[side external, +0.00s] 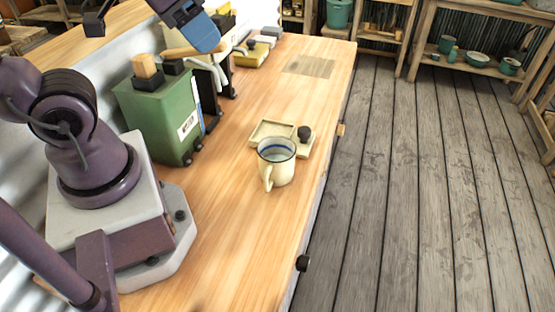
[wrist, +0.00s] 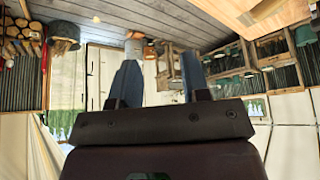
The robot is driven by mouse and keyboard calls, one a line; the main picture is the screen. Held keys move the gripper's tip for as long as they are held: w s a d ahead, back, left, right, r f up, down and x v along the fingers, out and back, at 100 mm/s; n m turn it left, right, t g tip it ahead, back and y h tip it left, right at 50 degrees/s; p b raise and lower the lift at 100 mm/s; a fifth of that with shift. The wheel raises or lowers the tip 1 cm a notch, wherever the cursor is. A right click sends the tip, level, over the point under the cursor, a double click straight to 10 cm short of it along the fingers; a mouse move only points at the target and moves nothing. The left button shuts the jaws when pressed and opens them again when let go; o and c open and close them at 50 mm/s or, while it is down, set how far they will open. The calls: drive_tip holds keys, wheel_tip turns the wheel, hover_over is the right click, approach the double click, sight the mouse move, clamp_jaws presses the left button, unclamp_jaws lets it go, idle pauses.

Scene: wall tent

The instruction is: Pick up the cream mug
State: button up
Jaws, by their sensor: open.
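The cream mug (side external: 281,167) stands upright on the wooden workbench (side external: 235,225), with a dark rim, a blue line inside and its handle toward the camera. It is right beside a shallow cream tray (side external: 270,131). My gripper (side external: 204,36) is at the top of the side external view, well away from the mug, with a blue finger showing. In the wrist view my gripper (wrist: 160,70) has its two blue fingers apart, with nothing held between them. I cannot make out the mug in the wrist view.
A green container (side external: 158,118) with wooden-topped things stands left of the mug, with black items behind it. Shelves (side external: 480,68) stand beyond the plank floor.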

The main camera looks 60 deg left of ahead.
drive_tip(key=shift+o, duration=0.4)
drive_tip(key=o, duration=1)
drive_tip(key=m+y, duration=1.3)
drive_tip(key=m, duration=1)
approach(277, 150)
drive_tip(key=shift+n+h, duration=0.3)
drive_tip(key=x, duration=0.9)
drive_tip(key=shift+a+r, duration=0.1)
drive_tip(key=shift+r, duration=0.15)
